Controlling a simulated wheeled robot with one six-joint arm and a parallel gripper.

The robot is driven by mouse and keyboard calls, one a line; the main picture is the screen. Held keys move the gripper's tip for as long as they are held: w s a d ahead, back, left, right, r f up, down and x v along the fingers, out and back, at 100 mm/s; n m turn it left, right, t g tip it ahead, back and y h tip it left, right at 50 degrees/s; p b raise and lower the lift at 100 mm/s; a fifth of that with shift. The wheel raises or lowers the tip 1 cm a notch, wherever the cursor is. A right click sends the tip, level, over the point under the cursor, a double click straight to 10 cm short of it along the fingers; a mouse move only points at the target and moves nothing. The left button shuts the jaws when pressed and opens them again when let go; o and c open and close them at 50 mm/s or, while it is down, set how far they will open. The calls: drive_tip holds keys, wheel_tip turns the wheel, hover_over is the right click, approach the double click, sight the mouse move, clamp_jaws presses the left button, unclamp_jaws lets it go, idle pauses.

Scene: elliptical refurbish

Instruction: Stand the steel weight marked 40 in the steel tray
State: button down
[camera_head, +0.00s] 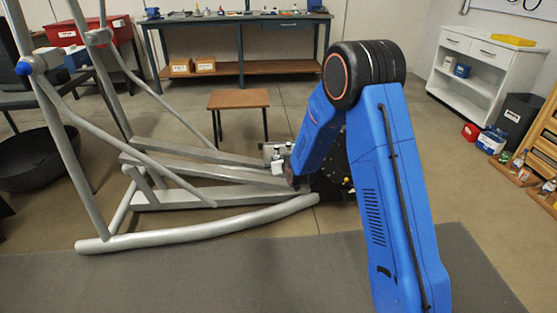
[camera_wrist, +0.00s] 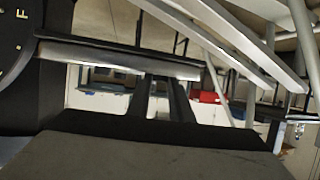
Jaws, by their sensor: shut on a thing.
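In the head view my arm reaches down to the rear of the elliptical machine, and its wrist end is mostly hidden behind my arm links. My gripper shows in the wrist view (camera_wrist: 163,80), with two narrow dark fingers close together. Their tips meet the edge of a pale metal bar (camera_wrist: 120,57). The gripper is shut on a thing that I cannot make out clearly. Small silvery parts (camera_head: 277,162) show beside my wrist in the head view. I cannot pick out the weight marked 40 or the steel tray; no such marking is readable.
The elliptical's grey frame (camera_head: 205,235) fills the left floor, with its black wheel (camera_head: 332,180) beside my arm. A small stool (camera_head: 238,98) stands behind. A workbench (camera_head: 220,20) with small items lines the back wall. A white shelf unit (camera_head: 465,80) stands right.

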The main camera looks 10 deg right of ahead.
drive_tip(key=shift+f, duration=0.15)
drive_tip(key=c, duration=1.6)
unclamp_jaws()
